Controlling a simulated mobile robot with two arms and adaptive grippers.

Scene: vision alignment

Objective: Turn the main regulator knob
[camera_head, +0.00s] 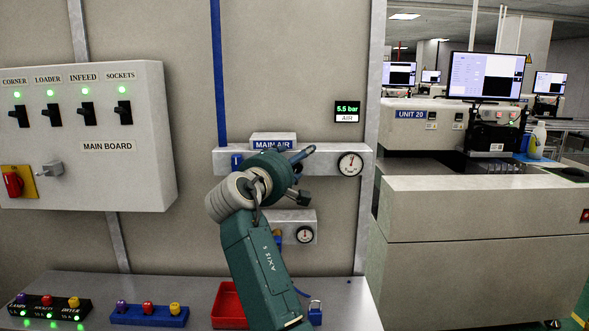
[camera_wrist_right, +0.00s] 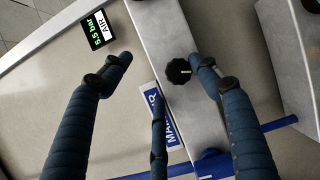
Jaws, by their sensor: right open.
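The main regulator knob (camera_wrist_right: 178,72) is a black lobed knob with a light pointer mark. It sits on a grey panel (camera_wrist_right: 150,25) beside the blue MAIN AIR label (camera_wrist_right: 158,113) in the right wrist view. My right gripper (camera_wrist_right: 161,62) is open, its fingers spread, with the knob between them and close to the right-hand finger. No clear grip on the knob shows. My left gripper is not in view.
An AIR display (camera_head: 347,111) reads 5.5 bar above a round gauge (camera_head: 350,163). A smaller gauge unit (camera_head: 304,234) sits below. The MAIN BOARD box (camera_head: 110,175) protrudes at left. A red tray (camera_head: 228,305), blue padlock (camera_head: 315,312) and coloured-knob blocks (camera_head: 148,315) are on the ledge.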

